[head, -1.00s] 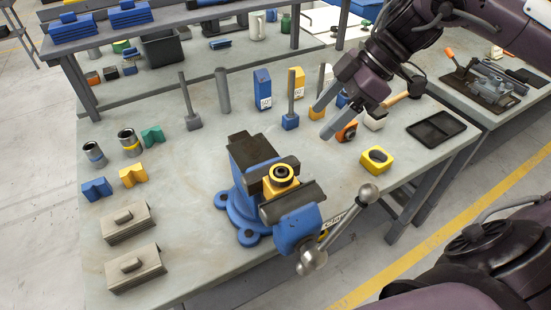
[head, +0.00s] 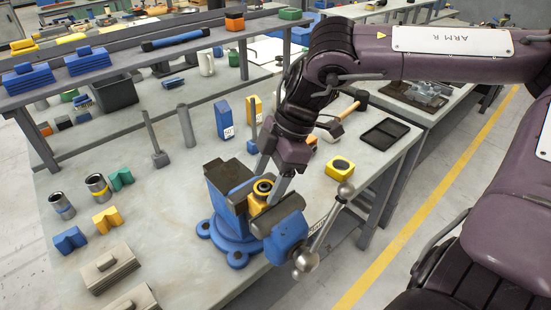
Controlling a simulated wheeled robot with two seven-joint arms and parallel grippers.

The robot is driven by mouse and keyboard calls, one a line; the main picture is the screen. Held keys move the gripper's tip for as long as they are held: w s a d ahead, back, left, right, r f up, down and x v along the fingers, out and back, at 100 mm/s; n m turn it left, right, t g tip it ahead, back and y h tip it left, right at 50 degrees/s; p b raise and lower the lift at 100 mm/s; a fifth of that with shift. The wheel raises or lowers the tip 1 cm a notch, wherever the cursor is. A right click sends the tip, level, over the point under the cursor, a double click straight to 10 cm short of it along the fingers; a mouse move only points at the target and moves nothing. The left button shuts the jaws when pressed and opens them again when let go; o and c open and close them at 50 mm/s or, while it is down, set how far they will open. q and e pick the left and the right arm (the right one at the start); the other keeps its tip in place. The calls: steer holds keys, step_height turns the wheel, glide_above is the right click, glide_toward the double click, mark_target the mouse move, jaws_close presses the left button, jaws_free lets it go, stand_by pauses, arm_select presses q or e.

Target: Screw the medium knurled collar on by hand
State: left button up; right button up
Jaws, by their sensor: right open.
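A blue vise (head: 232,232) stands on the bench and holds a yellow part (head: 256,203) between its dark jaws. A dark round ring (head: 263,187) sits on top of this yellow part; I cannot tell for sure whether it is the medium knurled collar. My right gripper (head: 271,180) reaches down at the vise, open, with its fingers on either side of the ring. Contact cannot be made out, and the fingers hide part of the ring and the jaw. My left gripper is not in view.
The vise's ball-ended handle (head: 325,230) sticks out at the front right. A yellow block with a dark hole (head: 340,167) and a black tray (head: 384,134) lie to the right. Steel cylinders (head: 98,187), V-blocks (head: 107,218) and grey blocks (head: 108,267) stand left. A shelf (head: 150,59) runs behind.

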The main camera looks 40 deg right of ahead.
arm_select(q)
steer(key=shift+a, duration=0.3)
arm_select(e)
steer(key=shift+f, duration=0.35)
steer(key=c, duration=1.1)
steer(key=o, duration=0.3)
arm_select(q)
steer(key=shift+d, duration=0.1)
arm_select(e)
steer(key=c, duration=0.4)
